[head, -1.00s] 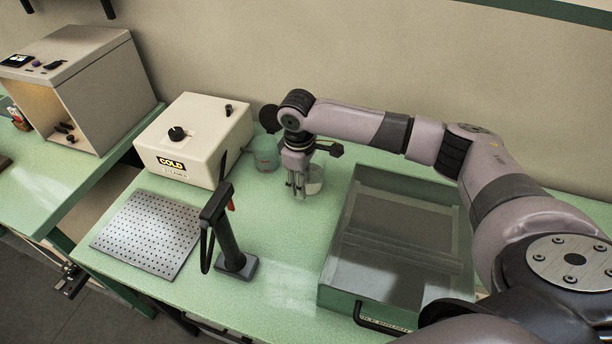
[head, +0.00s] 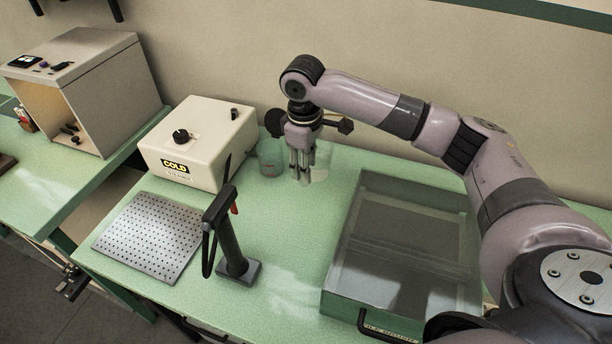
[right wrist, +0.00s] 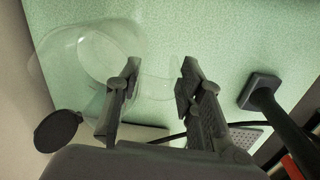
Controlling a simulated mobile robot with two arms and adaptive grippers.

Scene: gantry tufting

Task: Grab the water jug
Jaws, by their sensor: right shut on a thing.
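The water jug (head: 321,163) is a clear, see-through vessel beside the fingers of my right gripper (head: 301,176) in the head view. In the right wrist view the jug (right wrist: 98,52) shows at upper left as a faint round outline, with a clear loop like a handle reaching between the fingers of the gripper (right wrist: 158,78). My right gripper points down and is shut on the jug at that loop; the exact contact is hard to see through the clear wall. My left gripper is not in view.
A teal see-through cup (head: 270,160) stands just left of the gripper, by the white COLD box (head: 205,130). A large grey-green tray (head: 338,285) is at right. A black upright stand (head: 232,245) and a perforated plate (head: 150,237) are in front. The bench (head: 285,235) between is clear.

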